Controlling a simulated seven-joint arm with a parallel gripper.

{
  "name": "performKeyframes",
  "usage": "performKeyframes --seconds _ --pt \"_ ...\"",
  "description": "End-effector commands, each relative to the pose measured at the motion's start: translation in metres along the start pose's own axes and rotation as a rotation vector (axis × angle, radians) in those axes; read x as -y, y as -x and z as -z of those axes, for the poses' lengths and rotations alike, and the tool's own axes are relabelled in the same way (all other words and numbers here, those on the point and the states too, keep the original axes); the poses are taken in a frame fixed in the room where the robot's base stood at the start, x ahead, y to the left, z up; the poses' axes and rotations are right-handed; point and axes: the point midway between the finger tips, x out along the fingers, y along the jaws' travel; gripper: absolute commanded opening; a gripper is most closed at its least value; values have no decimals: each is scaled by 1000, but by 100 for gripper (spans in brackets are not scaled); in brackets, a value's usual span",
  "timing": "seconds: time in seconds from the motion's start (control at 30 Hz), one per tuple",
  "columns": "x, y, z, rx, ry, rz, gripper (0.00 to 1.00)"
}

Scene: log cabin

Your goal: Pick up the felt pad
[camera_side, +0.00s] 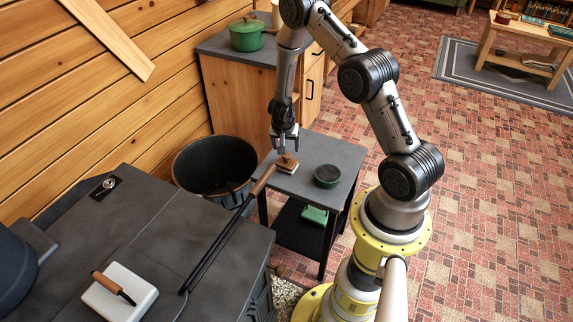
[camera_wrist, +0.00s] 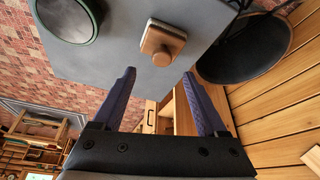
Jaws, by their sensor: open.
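The felt pad (camera_side: 288,167) lies on the small grey-topped table (camera_side: 318,150). It is a small block with a wooden brown top and a pale cream layer beneath. In the wrist view the pad (camera_wrist: 162,44) shows just beyond the fingertips, roughly centred between them. My gripper (camera_side: 285,151) is open and empty, pointing down above the pad. In the wrist view its two blue-purple fingers (camera_wrist: 159,74) are spread wide. I cannot tell exactly how high the tips are above the pad.
A round dark green tin (camera_side: 327,176) sits right of the pad on the same table. A black bucket (camera_side: 214,165) stands to the left. A long poker (camera_side: 225,236) with a wooden handle reaches from the stove (camera_side: 190,225) towards the table, close to the pad.

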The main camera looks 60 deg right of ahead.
Motion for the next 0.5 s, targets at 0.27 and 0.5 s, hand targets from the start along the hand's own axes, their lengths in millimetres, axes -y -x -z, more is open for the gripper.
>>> performKeyframes --seconds 0.27,0.5 --pt "0 -27 0 -1 0 0 76" --pt "2 -56 -2 0 0 -1 76"
